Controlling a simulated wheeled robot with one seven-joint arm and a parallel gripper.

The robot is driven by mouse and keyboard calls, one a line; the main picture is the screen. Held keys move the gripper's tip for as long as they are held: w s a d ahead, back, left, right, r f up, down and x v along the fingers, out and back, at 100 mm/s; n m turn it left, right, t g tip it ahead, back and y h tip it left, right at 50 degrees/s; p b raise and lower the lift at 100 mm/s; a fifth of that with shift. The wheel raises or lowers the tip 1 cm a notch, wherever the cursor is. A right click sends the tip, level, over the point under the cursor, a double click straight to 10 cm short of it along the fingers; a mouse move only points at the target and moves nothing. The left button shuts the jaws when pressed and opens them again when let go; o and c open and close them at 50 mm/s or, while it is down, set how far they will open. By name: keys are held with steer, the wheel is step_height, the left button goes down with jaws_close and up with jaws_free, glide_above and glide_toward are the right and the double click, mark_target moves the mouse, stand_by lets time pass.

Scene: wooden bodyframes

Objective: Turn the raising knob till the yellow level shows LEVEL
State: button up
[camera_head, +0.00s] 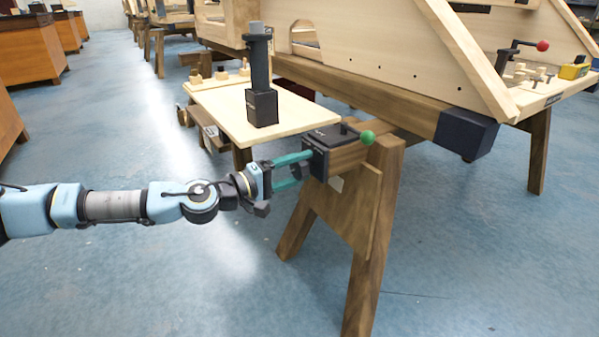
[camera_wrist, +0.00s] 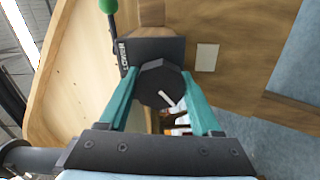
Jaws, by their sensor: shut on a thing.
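A dark round knob (camera_wrist: 160,84) with a white pointer line sits in front of a black box (camera_wrist: 150,50) whose plate reads LOWER in the wrist view. The pointer slants down to the right there. My gripper (camera_wrist: 160,92) has its teal fingers on both sides of the knob, shut on it. In the head view my gripper (camera_head: 290,170) reaches the black box (camera_head: 318,155) at the trestle's end; the knob is mostly hidden there. A yellow block (camera_head: 574,71), possibly the level, lies on the far right bench; its reading is too small to tell.
A green-ball lever (camera_head: 367,137) stands beside the box. A black post (camera_head: 262,105) stands on a pale board (camera_head: 225,110). Trestle legs (camera_head: 372,240) stand below my gripper. A red-ball crank (camera_head: 542,46) is at the right.

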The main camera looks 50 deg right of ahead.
steer(key=m+b, duration=0.1)
steer(key=m, duration=0.3)
steer(key=shift+f+m, duration=0.1)
steer(key=shift+m, duration=0.2)
steer(key=m, duration=0.4)
steer(key=shift+m, duration=0.4)
steer(key=o, duration=1.4)
steer(key=shift+c, duration=0.2)
steer(key=p+v, duration=0.1)
steer(key=v, duration=0.9)
steer(key=shift+w+a, duration=0.15)
steer(key=shift+a, duration=0.25)
